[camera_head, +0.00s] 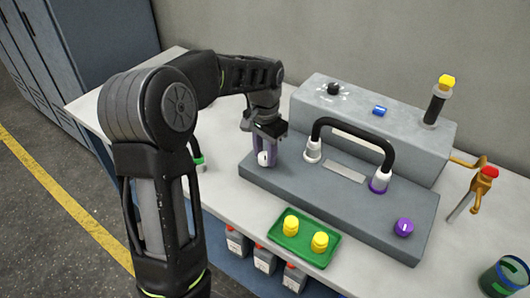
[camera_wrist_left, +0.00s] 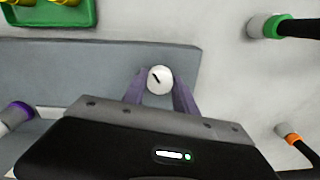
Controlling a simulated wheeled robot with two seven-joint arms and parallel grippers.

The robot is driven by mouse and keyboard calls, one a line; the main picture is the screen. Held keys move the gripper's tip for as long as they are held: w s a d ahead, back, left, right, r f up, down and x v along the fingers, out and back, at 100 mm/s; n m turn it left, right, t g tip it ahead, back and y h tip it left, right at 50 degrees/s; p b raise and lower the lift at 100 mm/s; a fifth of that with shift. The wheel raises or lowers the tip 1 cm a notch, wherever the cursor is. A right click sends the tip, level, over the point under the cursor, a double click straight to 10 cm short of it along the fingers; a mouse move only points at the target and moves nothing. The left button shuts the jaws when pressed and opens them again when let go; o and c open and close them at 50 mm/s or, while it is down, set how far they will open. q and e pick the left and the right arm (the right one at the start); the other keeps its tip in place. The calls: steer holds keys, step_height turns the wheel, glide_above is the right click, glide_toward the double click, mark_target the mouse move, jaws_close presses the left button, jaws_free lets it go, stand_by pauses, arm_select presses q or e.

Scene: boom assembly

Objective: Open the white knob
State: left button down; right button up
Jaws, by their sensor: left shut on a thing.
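The white knob (camera_head: 264,158) is at the left end of the low grey box (camera_head: 330,192). In the left wrist view the white knob (camera_wrist_left: 159,80) shows a short dark mark slanting across its top. My left gripper (camera_head: 265,152) points down at it, with its purple-grey fingers shut on the knob's two sides. The fingers also show around the knob in the left wrist view (camera_wrist_left: 158,92). My right gripper is in neither view.
A black hose arch (camera_head: 352,128) rises from the box. A purple knob (camera_head: 403,228) is at its right end. A green tray (camera_head: 304,240) with two yellow pieces lies in front. A taller grey box (camera_head: 375,115) stands behind. An orange tap (camera_head: 480,182) is at the right.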

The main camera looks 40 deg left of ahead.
mark_target(265, 155)
arm_select(q)
steer(key=shift+n, duration=0.4)
steer(key=c, duration=1)
jaws_free()
steer(key=shift+o, duration=0.2)
steer(key=shift+r, duration=3.9)
